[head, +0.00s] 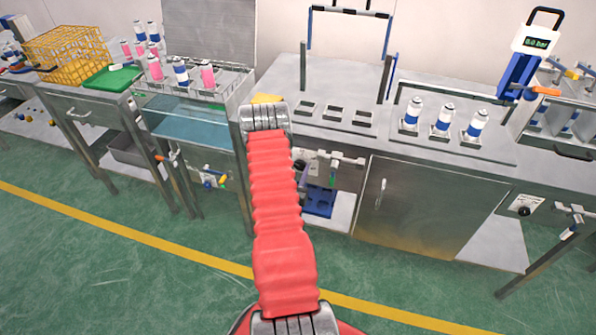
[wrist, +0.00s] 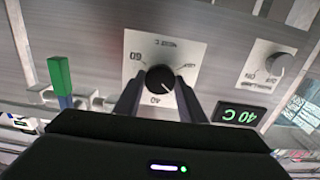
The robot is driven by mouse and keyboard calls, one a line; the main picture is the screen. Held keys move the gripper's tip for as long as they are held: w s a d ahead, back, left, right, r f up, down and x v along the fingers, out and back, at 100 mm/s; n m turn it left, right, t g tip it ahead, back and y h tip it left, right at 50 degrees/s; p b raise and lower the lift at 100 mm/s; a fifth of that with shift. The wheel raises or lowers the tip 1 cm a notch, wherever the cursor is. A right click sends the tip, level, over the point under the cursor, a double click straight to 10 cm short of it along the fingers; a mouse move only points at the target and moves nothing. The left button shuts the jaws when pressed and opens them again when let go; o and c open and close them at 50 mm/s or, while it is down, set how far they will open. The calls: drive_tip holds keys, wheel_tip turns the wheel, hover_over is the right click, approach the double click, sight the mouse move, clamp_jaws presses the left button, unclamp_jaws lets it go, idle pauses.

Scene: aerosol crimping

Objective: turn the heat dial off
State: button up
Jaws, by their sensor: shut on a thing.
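The heat dial (wrist: 161,78) is a round black knob on a white plate (wrist: 140,48) in the wrist view, where the scene appears upside down. The plate carries markings including 40 and 60; a small white mark shows on the knob's lower right. My gripper (wrist: 160,86) has one dark finger on each side of the dial and is shut on it. A small display (wrist: 240,114) beside it reads 40 C in green. In the head view my red arm covers the gripper and the dial.
A second knob (wrist: 279,63) on its own plate is right of the dial in the wrist view. A green-handled valve (wrist: 60,76) stands at left. In the head view, the water tank (head: 190,122) and a bench with several cans (head: 442,120) flank my arm.

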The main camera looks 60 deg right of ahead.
drive_tip(key=n, duration=0.7)
drive_tip(key=shift+f, duration=0.1)
drive_tip(key=n, duration=0.6)
drive_tip(key=shift+n, duration=0.4)
drive_tip(key=o, duration=1)
drive_tip(key=shift+o, duration=0.2)
drive_tip(key=shift+a, duration=0.1)
drive_tip(key=s+a, duration=0.2)
drive_tip(key=a, duration=1.1)
drive_tip(key=shift+a, duration=0.25)
